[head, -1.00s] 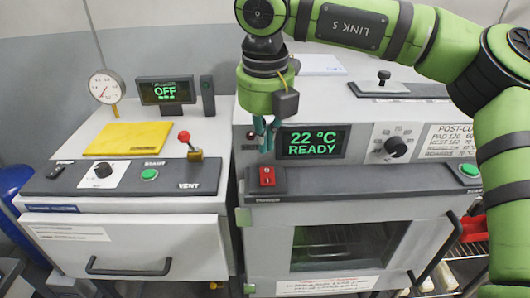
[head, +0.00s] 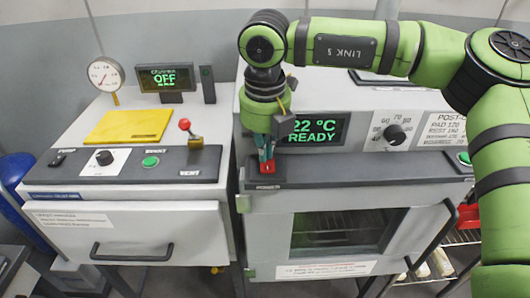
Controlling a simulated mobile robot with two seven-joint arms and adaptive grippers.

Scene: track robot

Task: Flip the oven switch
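The oven (head: 420,178) stands at the right, with a display (head: 322,130) reading 22 °C READY. Its red power switch (head: 267,168) sits on a dark block on the front ledge and is mostly covered by my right gripper. My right gripper (head: 265,160) comes down from above with its teal fingertips at the switch. The fingers look close together, but whether they are shut or touch the switch is too small to tell. My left gripper is not in view.
A machine with a drawer (head: 140,228) stands at the left, with a red-knobbed lever (head: 185,125), a green button (head: 150,161), a gauge (head: 105,74) and a display reading OFF (head: 166,78). A round dial (head: 395,134) is right of the oven display. A yellow folder (head: 128,126) lies on the left machine.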

